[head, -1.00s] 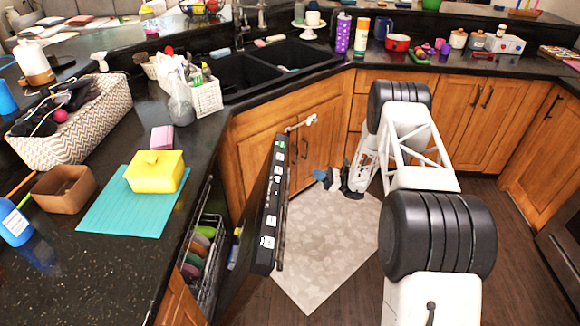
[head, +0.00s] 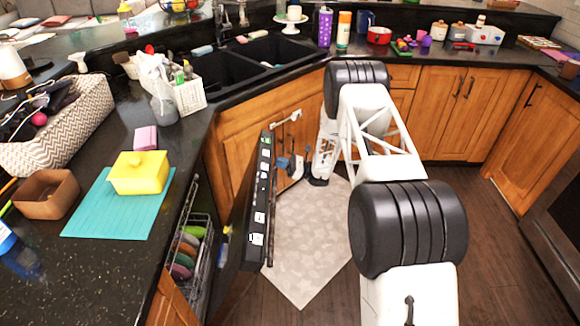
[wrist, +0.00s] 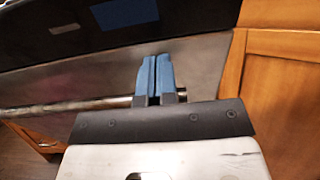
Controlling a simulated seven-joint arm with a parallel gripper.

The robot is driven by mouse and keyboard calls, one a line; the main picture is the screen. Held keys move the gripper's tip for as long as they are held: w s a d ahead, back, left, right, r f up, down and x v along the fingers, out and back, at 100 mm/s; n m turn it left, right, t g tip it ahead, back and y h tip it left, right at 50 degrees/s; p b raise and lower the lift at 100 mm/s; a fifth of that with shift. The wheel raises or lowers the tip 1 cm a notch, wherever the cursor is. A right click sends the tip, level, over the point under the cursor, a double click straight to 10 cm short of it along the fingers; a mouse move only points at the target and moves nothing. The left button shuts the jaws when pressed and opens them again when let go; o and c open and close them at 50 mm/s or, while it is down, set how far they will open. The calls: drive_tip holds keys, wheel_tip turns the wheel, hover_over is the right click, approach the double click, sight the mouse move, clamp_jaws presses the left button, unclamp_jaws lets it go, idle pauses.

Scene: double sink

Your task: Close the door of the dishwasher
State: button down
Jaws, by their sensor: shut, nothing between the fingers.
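The dishwasher door (head: 258,205) stands partly open, steeply tilted. Its black top edge with a row of controls faces up in the head view. In the wrist view its steel front (wrist: 200,70) fills the middle, with the bar handle (wrist: 60,106) running across from the left. My gripper (head: 290,163) is at the outer side of the door, near its far end. In the wrist view its blue fingers (wrist: 152,75) are together and empty, close to the steel front beside the handle. I cannot tell whether they touch it. The dishwasher rack (head: 190,262) with several dishes shows behind the door.
The black counter (head: 110,265) runs along the left, above the dishwasher. Wooden cabinets (head: 225,150) stand just beyond the door. A pale mat (head: 310,235) lies on the floor, with free floor around it. The double sink (head: 225,72) is at the back.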

drive_tip(key=shift+x, duration=1.6)
